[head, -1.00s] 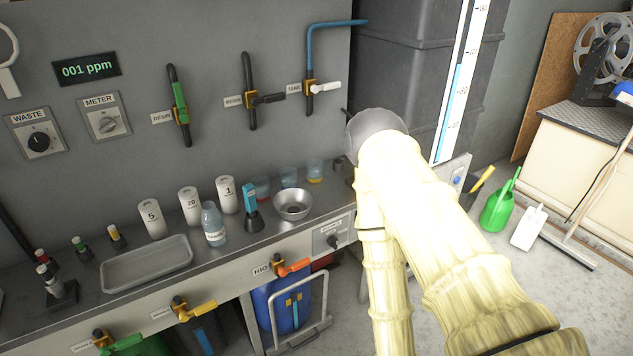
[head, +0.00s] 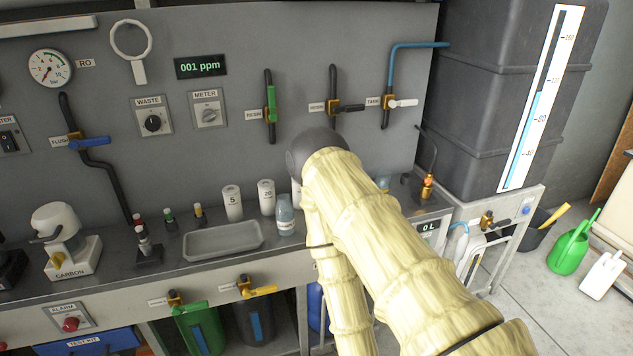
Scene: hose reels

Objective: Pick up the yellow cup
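A small clear cup (head: 383,183) with a bluish rim shows just right of my arm, on the steel counter at the foot of the grey panel. Its lower part is hidden by my arm, so I cannot see any yellow on it. No plainly yellow cup is in view. My arm, pale and wood-like with a dark round joint, crosses the middle of the picture and covers part of the counter. My gripper is not in view.
A grey tray (head: 222,240) lies on the counter, with a clear blue-tinted bottle (head: 285,215) and white canisters (head: 232,203) nearby. Valve handles project from the panel and the counter front. A large dark tank (head: 480,100) stands right.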

